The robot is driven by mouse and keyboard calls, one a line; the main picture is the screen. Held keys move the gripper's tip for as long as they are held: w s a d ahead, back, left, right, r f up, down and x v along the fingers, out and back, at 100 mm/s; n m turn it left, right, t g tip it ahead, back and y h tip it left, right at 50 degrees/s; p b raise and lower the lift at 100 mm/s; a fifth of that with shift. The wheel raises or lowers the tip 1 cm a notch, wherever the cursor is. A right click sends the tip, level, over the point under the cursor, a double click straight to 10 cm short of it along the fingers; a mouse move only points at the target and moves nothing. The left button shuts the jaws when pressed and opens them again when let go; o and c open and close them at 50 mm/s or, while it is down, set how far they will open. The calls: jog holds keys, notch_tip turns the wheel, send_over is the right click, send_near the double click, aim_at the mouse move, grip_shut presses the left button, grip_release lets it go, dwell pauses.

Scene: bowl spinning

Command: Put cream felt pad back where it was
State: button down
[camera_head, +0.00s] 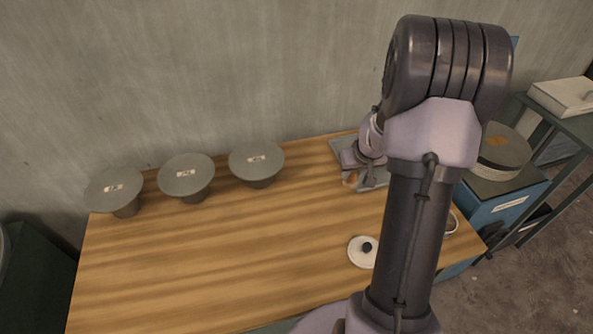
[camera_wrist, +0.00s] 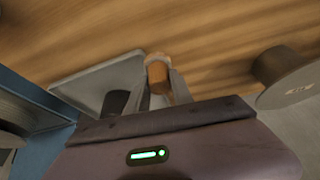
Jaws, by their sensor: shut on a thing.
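My gripper (camera_wrist: 158,84) is shut on a small orange-brown block (camera_wrist: 158,76), which has a paler end. It also shows beside my gripper (camera_head: 362,172) in the head view as a brownish piece (camera_head: 349,179). I cannot tell whether this block is part of the cream felt pad. The block is over or close to the grey tray (camera_wrist: 88,82); I cannot tell whether they touch. The tray also shows in the head view (camera_head: 342,146), partly hidden by my wrist. A cream round disc with a dark knob (camera_head: 356,258) lies on the table, partly hidden by my arm.
Three grey disc-topped stands (camera_head: 114,189) (camera_head: 186,176) (camera_head: 256,160) line the back left of the wooden table (camera_head: 200,265). A dark thing (camera_wrist: 114,103) is on the tray. A blue cabinet (camera_head: 505,208) stands at the right. The table's middle and front left are clear.

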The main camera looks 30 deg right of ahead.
jog(key=w+a, duration=0.1)
jog(key=w, duration=0.3)
jog(key=w+a+f, duration=0.1)
jog(key=w, duration=0.2)
jog(key=w+a, duration=0.2)
jog(key=w, duration=0.2)
jog(key=shift+w+f+p, duration=0.15)
jog(key=shift+w+p, duration=0.2)
jog(key=shift+w+a+f, duration=0.15)
jog(key=shift+f, duration=0.15)
jog(key=shift+f+b, duration=0.85)
jog(key=shift+f, duration=0.55)
jog(key=shift+f, duration=0.2)
jog(key=c, duration=1.1)
grip_release()
